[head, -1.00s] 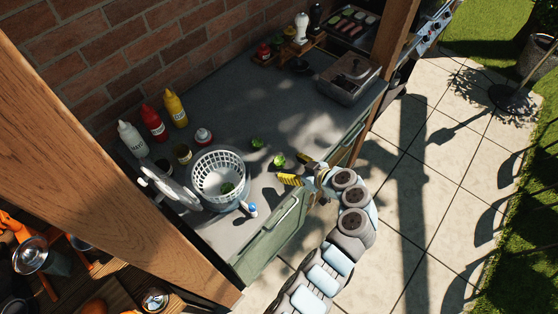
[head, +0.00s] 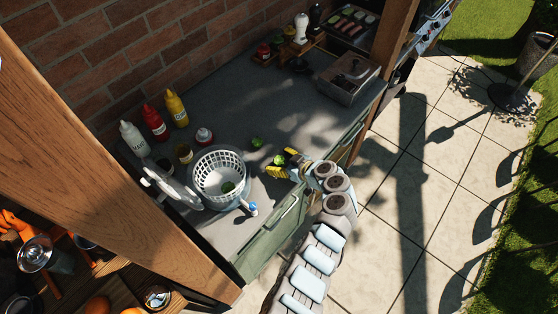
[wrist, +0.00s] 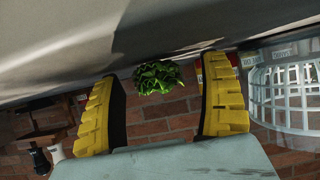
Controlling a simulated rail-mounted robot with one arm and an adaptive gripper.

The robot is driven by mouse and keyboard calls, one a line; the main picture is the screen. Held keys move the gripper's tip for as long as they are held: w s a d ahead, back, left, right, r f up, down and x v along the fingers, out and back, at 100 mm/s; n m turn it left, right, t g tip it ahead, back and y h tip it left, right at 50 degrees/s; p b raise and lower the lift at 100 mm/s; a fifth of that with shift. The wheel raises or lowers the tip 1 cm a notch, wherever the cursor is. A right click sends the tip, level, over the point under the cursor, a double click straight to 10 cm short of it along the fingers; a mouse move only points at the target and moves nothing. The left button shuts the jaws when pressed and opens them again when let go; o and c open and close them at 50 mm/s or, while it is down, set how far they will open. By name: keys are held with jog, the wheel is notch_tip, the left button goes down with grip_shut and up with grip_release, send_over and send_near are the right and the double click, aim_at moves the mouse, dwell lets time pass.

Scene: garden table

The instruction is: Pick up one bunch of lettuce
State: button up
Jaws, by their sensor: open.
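Two small green lettuce bunches lie on the grey countertop in the head view, a far one (head: 257,142) and a nearer one (head: 279,160). A third green bunch (head: 228,187) is inside the white basket (head: 219,165). My gripper (head: 281,162) is open, its yellow fingers beside the nearer bunch. In the wrist view, a leafy bunch (wrist: 158,77) shows ahead, between my two yellow fingers (wrist: 165,108) and apart from both. I cannot tell for sure whether the fingertips reach around it.
White, red and yellow bottles (head: 153,122) stand by the brick wall. A small blue-and-white item (head: 249,208) lies near the basket at the counter's front edge. A metal container (head: 347,79) stands at the right end.

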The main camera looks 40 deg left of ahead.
aim_at(279, 160)
jog(key=c, duration=0.9)
jog(key=shift+o, duration=0.2)
jog(key=shift+r, duration=0.15)
jog(key=shift+r, duration=0.25)
notch_tip(279, 160, up, 3)
jog(key=shift+f, duration=0.1)
jog(key=s+d+r, duration=0.9)
jog(key=d, duration=0.1)
jog(key=shift+d+r, duration=0.2)
